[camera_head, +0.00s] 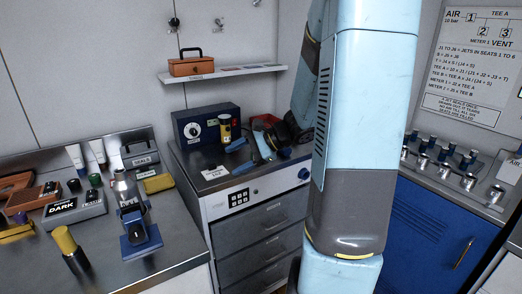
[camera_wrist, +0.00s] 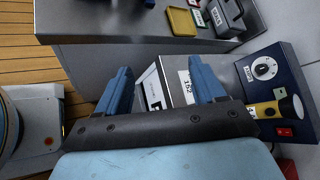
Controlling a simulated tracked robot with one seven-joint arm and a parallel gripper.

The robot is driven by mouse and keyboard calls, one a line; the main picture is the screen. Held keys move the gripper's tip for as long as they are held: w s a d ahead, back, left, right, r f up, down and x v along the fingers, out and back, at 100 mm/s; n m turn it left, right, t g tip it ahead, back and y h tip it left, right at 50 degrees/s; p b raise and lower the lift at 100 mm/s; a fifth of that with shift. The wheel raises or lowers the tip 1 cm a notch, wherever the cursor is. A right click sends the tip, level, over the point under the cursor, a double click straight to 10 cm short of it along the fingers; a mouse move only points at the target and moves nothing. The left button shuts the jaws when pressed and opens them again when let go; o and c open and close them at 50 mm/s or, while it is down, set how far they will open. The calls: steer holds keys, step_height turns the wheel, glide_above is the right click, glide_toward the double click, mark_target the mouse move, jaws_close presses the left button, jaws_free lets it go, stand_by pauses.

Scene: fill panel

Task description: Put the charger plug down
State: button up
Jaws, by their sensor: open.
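My gripper (camera_head: 240,157) is over the drawer cabinet's grey top in the head view. Its two blue fingers stand wide apart in the wrist view (camera_wrist: 160,70), with nothing held between them. I cannot pick out a charger plug in either view. A white card marked 152 (camera_wrist: 186,88) lies on the cabinet top and shows between the fingers. The card also lies near the cabinet's front edge in the head view (camera_head: 215,173). My arm hides part of the cabinet top.
A dark blue box with a dial (camera_head: 205,125) stands at the cabinet's back, with a yellow-and-black cylinder (camera_head: 225,128) beside it. A crowded bench (camera_head: 165,250) is at left. A blue cabinet (camera_head: 425,235) with metal fittings on top is at right.

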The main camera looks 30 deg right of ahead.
steer(key=s+a+r+n+h, duration=0.1)
steer(key=s+r+n+h, duration=0.4)
steer(key=s, duration=0.5)
steer(key=s+a+r+n+h, duration=0.1)
steer(key=s+r+n+h, duration=0.4)
steer(key=s+r+n, duration=0.2)
steer(key=s+n, duration=0.2)
steer(key=n, duration=0.1)
steer(key=shift+s+a+r+h, duration=0.3)
steer(key=shift+s+a+r, duration=0.05)
steer(key=shift+s+a, duration=0.05)
steer(key=shift+c, duration=0.3)
